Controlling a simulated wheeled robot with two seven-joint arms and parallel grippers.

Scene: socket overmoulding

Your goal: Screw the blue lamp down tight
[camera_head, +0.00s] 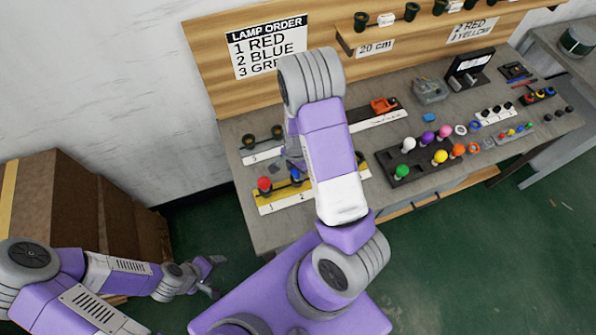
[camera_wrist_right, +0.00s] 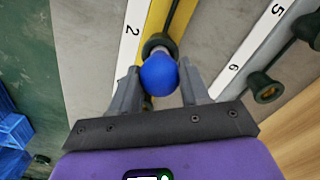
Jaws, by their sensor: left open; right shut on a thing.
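The blue lamp (camera_wrist_right: 159,75) is a round blue bulb at a dark socket on the yellow strip, beside the number 2, in the right wrist view. It also shows in the head view (camera_head: 296,175), partly behind my right arm. My right gripper (camera_wrist_right: 160,88) is shut on the blue lamp, one finger on each side. A red lamp (camera_head: 264,184) stands at position 1 of the yellow strip (camera_head: 285,198). My left gripper (camera_head: 212,277) is open and empty, low at the left, away from the table.
A dark tray (camera_head: 400,180) with coloured bulbs lies to the right of my right arm. A lamp order sign (camera_head: 267,45) hangs behind. Brown boxes (camera_head: 80,205) stand at the left.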

